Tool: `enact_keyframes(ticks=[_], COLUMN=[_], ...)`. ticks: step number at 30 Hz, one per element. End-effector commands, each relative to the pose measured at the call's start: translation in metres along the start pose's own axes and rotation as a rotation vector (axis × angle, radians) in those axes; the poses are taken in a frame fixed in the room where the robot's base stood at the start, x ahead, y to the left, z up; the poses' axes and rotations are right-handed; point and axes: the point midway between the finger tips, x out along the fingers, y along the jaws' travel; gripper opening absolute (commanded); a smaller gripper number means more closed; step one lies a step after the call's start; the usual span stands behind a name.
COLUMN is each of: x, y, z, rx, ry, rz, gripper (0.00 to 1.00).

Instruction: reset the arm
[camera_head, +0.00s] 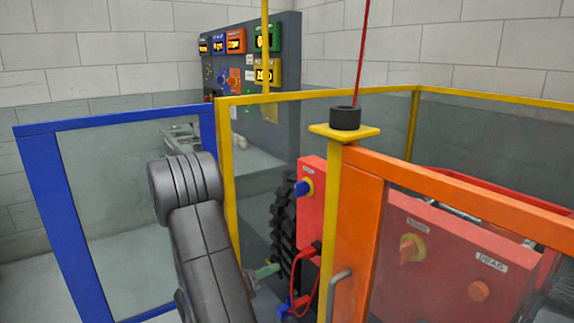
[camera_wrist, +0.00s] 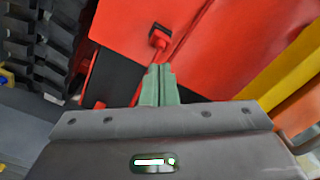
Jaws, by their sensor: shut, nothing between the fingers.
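My arm rises in the front of the head view, left of the yellow post. My gripper (camera_wrist: 158,85) has green fingers that are pressed together, with nothing between them. In the head view a green finger part (camera_head: 265,271) shows low beside the black tracked wheel. In the wrist view the fingers point toward a red housing (camera_wrist: 210,40) with a red plug and cable (camera_wrist: 158,38). I cannot tell whether the fingertips touch the housing.
A blue-framed clear panel (camera_head: 120,128) stands left. A yellow-framed fence (camera_head: 310,94) and an orange gate (camera_head: 360,240) with a handle stand right. A red box with knobs (camera_head: 440,255) is behind the gate. A black track (camera_head: 283,225) is close to my gripper. A control panel (camera_head: 240,70) stands behind.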

Motion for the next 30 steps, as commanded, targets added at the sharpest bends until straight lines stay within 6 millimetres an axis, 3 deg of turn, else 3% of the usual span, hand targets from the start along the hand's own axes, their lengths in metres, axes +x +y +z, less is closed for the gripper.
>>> enact_keyframes(ticks=[6,12,30], x=[0.028,0.041,0.044], y=[0.0,0.0,-0.003], z=[-0.001,-0.001,-0.001], rx=[0.0,0.0,0.016], ry=[0.0,-0.001,0.012], rz=[-0.001,0.001,0.004], gripper=[0.0,0.0,0.0])
